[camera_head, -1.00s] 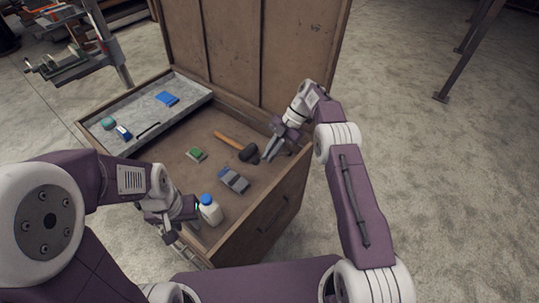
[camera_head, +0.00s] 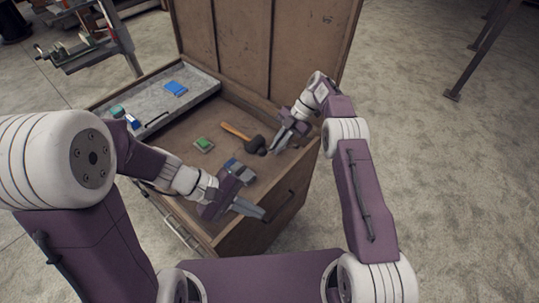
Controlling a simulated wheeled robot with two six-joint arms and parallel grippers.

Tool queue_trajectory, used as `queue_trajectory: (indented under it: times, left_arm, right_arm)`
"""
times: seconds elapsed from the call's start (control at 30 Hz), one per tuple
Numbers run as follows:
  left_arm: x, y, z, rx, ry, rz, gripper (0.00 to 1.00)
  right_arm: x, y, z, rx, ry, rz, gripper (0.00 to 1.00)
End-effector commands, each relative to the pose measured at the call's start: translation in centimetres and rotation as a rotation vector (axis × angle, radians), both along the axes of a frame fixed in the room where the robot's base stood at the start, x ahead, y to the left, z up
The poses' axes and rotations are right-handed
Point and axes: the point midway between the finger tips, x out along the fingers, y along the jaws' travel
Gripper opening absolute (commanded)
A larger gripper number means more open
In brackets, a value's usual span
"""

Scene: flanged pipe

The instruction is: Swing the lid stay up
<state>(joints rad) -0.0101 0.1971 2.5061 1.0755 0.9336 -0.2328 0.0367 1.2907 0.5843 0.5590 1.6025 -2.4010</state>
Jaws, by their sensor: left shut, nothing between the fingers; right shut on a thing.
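The wooden chest (camera_head: 296,190) stands with its lid (camera_head: 290,50) raised at the back. My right gripper (camera_head: 278,142) is inside the chest by its right wall, pointing down, and is shut on what seems to be the lid stay. The stay itself is too small and too covered by the gripper to make out. My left gripper (camera_head: 250,211) is shut and empty over the chest's front right corner, its fingers pointing right.
A stand (camera_head: 120,40) is at back left.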

Motion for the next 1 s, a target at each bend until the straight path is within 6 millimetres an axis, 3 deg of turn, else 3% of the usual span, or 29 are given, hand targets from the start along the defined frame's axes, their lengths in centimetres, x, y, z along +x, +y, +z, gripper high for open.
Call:
queue_trajectory:
  times: [0.1,0.2,0.27,0.33,0.4,0.5,0.6,0.83,1.0]
  left_arm:
    - [4.5,-3.3,1.8,-0.238,0.111,0.261,0.0]
    - [10.1,-3.9,2.2,-0.417,0.177,0.521,0.0]
    - [13.6,-2.9,1.6,-0.499,0.206,0.69,0.0]
    - [17.0,-0.9,-0.5,-0.561,0.237,0.887,0.0]
    - [19.0,1.3,-3.4,-0.577,0.274,1.05,0.0]
    - [18.9,2.8,-7.3,-0.544,0.341,1.156,0.0]
    - [17.9,3.1,-9.5,-0.518,0.391,1.181,0.0]
    - [17.6,3.2,-10.4,-0.508,0.411,1.194,0.0]
    - [19.0,1.5,-11.3,-0.508,0.411,1.189,0.0]
  right_arm:
    - [0.0,-0.1,0.0,-0.001,-0.001,0.0,0.0]
    - [0.0,-0.1,0.0,-0.002,-0.001,0.0,0.0]
    - [0.0,-0.1,0.0,-0.002,-0.001,0.0,0.0]
    - [0.0,-0.1,0.0,-0.002,-0.001,0.0,0.0]
    - [0.0,-0.1,0.0,-0.002,-0.001,0.0,0.0]
    - [0.0,-0.1,0.0,-0.002,-0.001,-0.001,0.0]
    - [0.0,-0.1,0.0,-0.002,-0.001,-0.001,0.0]
    - [0.0,-0.1,0.0,-0.002,-0.001,0.0,0.0]
    - [0.0,0.0,0.0,-0.002,-0.001,0.0,0.0]
